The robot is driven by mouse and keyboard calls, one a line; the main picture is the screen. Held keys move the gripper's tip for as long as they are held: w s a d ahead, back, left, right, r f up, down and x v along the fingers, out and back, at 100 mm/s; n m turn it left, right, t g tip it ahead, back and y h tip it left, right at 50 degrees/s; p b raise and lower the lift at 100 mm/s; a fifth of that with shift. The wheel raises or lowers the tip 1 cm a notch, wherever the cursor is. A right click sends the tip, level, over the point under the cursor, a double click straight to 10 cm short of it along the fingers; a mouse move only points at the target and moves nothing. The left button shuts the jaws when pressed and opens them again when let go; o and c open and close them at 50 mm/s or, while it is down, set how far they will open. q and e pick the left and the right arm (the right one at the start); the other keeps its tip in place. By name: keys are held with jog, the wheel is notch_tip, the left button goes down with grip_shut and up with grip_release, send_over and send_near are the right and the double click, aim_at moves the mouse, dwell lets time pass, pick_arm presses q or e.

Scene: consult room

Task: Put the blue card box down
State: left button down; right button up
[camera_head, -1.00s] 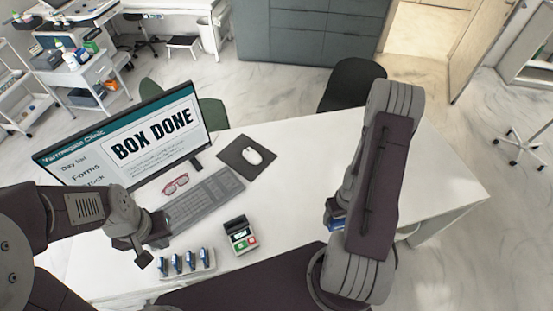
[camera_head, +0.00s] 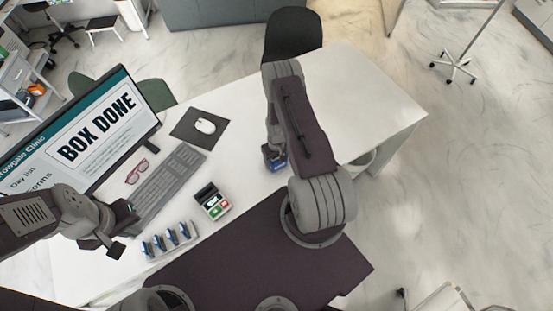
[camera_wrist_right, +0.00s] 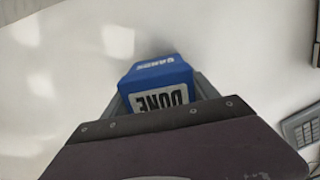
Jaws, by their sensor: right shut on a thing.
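The blue card box (camera_head: 274,158) is in my right gripper (camera_head: 275,146), over the right part of the white desk (camera_head: 345,100) near its front edge. In the right wrist view the box (camera_wrist_right: 158,75) sits between the grey fingers, with "DONE" and "CARDS" lettering upside down. My right gripper is shut on it. I cannot tell whether its underside touches the desk. My left gripper (camera_head: 123,228) is open and empty near the front left of the desk, beside the keyboard (camera_head: 170,185).
A monitor (camera_head: 90,125) reads "BOX DONE". Red glasses (camera_head: 137,172), a mouse (camera_head: 206,126) on a dark mat (camera_head: 188,131), a card reader (camera_head: 212,202) and a rack of blue items (camera_head: 170,241) are on the left. The desk's right side is bare. A black chair (camera_head: 293,35) stands behind.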

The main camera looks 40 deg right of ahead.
jog(key=shift+w+f, duration=0.25)
jog(key=shift+f, duration=0.25)
jog(key=shift+s+f+b, duration=0.1)
jog(key=shift+s+b, duration=0.1)
jog(key=shift+b, duration=0.1)
jog(key=o, duration=1.4)
jog(key=shift+o, duration=0.9)
jog(key=shift+w, duration=0.1)
